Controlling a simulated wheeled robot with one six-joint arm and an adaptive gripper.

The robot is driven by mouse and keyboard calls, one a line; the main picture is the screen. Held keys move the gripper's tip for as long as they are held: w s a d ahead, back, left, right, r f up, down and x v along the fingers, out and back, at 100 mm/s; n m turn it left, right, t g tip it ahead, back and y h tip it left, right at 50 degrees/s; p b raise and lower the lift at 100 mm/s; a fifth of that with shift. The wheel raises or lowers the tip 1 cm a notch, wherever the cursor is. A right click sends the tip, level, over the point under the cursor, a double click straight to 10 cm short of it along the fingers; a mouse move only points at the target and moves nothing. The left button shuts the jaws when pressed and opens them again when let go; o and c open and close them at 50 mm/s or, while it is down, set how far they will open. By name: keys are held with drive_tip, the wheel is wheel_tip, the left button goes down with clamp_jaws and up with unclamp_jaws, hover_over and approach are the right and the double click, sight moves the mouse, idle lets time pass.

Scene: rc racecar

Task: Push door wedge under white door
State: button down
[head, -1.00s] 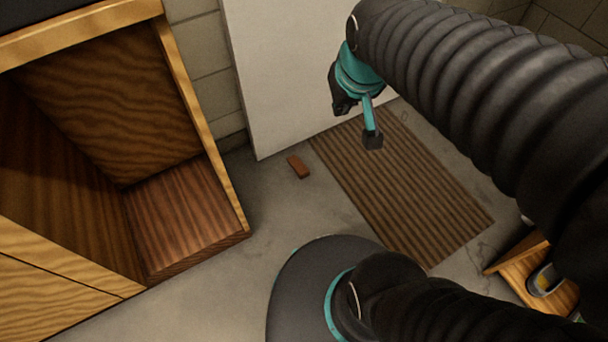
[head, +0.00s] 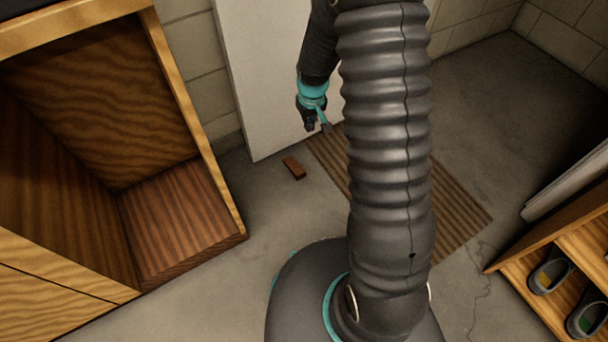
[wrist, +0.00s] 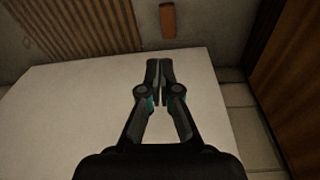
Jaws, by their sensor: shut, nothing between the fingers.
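The door wedge is a small reddish-brown block (head: 294,168) lying on the grey floor, just in front of the lower edge of the white door (head: 258,90). In the wrist view the wedge (wrist: 167,20) lies beyond the door's edge, ahead of my fingertips, with a gap between. My gripper (wrist: 160,64) is shut and empty, over the white door's face in that view. In the head view my gripper (head: 326,128) is in front of the door, above the far end of the mat, to the right of and higher than the wedge. It touches neither wedge nor floor.
A ribbed brown mat (head: 452,208) lies on the floor right of the wedge. An open wooden cabinet (head: 190,205) stands at the left. A wooden rack (head: 520,262) with shoes stands at the right.

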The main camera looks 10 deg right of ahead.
drive_tip(key=g, duration=0.1)
hover_over(304, 181)
drive_tip(key=s+d, duration=0.1)
drive_tip(key=s, duration=0.1)
wheel_tip(304, 181, down, 13)
drive_tip(key=shift+n+g, duration=0.3)
drive_tip(key=shift+n, duration=0.3)
drive_tip(key=f, duration=0.7)
drive_tip(key=s+f+b, duration=0.1)
drive_tip(key=f, duration=0.6)
drive_tip(key=s+f, duration=0.1)
drive_tip(key=f, duration=0.5)
drive_tip(key=shift+d+f+b, duration=0.15)
drive_tip(key=shift+f+b, duration=0.2)
drive_tip(key=shift+f, duration=0.05)
drive_tip(key=shift+w+a+f, duration=0.1)
drive_tip(key=shift+w+a, duration=0.1)
drive_tip(key=shift+w, duration=0.4)
drive_tip(key=shift+w+a, duration=0.15)
drive_tip(key=shift+w, duration=0.4)
drive_tip(key=shift+w+a, duration=0.25)
drive_tip(key=shift+w, duration=0.55)
